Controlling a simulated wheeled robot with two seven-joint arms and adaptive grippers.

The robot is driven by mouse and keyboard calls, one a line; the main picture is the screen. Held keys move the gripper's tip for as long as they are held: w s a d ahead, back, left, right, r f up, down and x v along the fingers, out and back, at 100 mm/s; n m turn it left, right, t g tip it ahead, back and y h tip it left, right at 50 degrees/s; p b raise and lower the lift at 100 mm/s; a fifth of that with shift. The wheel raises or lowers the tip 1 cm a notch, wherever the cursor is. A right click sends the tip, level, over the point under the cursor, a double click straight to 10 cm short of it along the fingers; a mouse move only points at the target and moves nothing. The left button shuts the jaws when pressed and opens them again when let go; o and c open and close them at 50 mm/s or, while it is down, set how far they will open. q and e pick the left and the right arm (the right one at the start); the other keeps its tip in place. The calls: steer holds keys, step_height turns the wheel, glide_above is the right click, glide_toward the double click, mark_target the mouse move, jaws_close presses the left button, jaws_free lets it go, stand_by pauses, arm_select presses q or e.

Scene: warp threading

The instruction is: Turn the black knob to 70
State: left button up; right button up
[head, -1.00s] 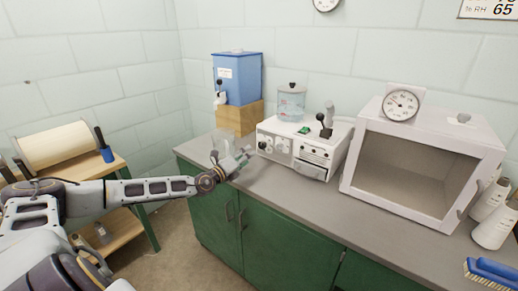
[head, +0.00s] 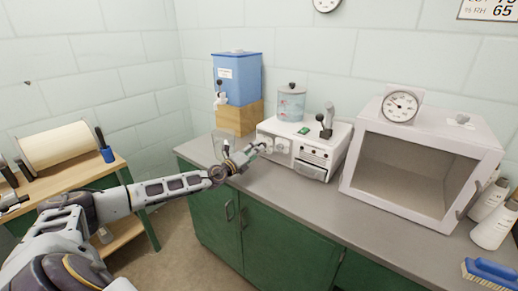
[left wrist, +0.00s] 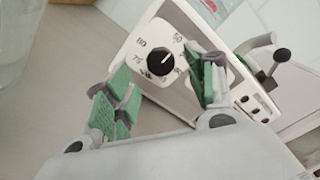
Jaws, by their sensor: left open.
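The black knob (left wrist: 162,61) is round with a white pointer line. It sits on a white dial plate on the front of a white machine (head: 318,136). In the left wrist view the pointer aims up and right, toward the 50 mark. My left gripper (left wrist: 160,88) is open with green finger pads. In that view its fingers lie on either side below the knob, apparently not gripping it. In the head view the gripper (head: 254,155) is at the machine's left front and hides the knob.
A glass beaker (head: 225,148) stands close beside the gripper. A blue tank (head: 237,78) sits on a wooden block behind. A lever with a black ball (head: 324,126) stands on the machine. An open white box (head: 415,175) with a gauge is to the right.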

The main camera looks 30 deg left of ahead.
arm_select(q)
steer(key=shift+w+d, duration=0.15)
steer(key=shift+w, duration=1.75)
steer(key=shift+c, duration=0.5)
steer(key=c, duration=0.9)
steer(key=shift+c, duration=0.2)
